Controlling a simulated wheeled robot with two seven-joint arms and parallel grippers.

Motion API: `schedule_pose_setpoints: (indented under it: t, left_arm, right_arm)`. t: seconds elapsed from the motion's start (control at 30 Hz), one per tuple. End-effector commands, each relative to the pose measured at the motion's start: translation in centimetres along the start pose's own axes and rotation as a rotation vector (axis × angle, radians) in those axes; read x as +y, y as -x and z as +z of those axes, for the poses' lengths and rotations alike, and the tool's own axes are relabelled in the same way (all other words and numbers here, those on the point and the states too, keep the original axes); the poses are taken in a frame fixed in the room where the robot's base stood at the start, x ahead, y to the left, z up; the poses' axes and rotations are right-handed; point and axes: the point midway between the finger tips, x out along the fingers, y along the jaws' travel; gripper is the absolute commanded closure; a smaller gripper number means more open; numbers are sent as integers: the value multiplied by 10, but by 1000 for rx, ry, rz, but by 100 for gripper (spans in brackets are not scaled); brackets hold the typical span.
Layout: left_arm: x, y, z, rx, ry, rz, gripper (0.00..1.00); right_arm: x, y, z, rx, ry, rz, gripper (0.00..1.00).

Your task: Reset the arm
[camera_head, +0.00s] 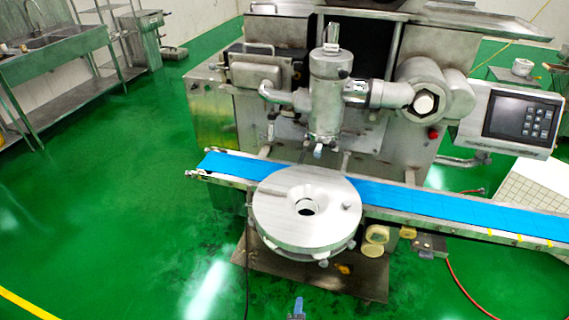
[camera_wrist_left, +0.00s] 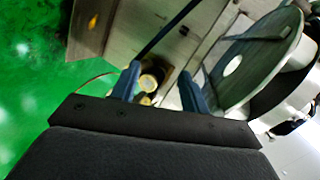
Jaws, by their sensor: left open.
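My left gripper (camera_head: 297,309) shows only as a small blue tip at the bottom edge of the head view, in front of the machine and apart from it. In the left wrist view my left gripper (camera_wrist_left: 160,85) has its two blue fingers spread, with nothing between them. The encrusting machine (camera_head: 325,95) stands in the upper middle of the head view. Its round metal disc (camera_head: 285,225) with a central hole faces my side. My right gripper is in neither view.
A blue conveyor belt (camera_head: 440,205) runs behind the disc from left to right. A control panel (camera_head: 520,118) juts out at the right. A steel sink table (camera_head: 55,55) stands at the far left. The green floor (camera_head: 120,200) at left is clear.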

Motion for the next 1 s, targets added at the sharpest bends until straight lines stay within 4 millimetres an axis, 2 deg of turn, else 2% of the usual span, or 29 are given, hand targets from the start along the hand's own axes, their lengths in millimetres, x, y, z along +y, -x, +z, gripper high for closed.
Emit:
schedule_pose_setpoints:
  t: [0.03,0.1,0.27,0.43,0.6,0.7,0.8,0.9,1.0]
  left_arm:
    - [23,-6,15,-31,84,62,55]
    - [57,-14,38,-86,217,152,55]
    - [139,-20,94,-241,511,346,55]
    - [225,-8,154,-435,796,523,55]
    - [300,17,210,-620,1021,659,55]
    - [335,34,239,-706,1117,707,55]
    - [360,48,266,-772,1177,725,55]
    - [375,59,289,-820,1194,721,55]
    - [384,68,304,-850,1209,711,55]
  right_arm:
    - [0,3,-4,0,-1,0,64]
    - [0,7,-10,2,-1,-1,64]
    - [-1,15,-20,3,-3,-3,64]
    - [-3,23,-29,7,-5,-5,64]
    - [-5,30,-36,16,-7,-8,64]
    - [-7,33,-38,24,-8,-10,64]
    - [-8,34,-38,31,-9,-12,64]
    - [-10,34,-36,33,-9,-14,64]
    - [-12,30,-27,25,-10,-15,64]
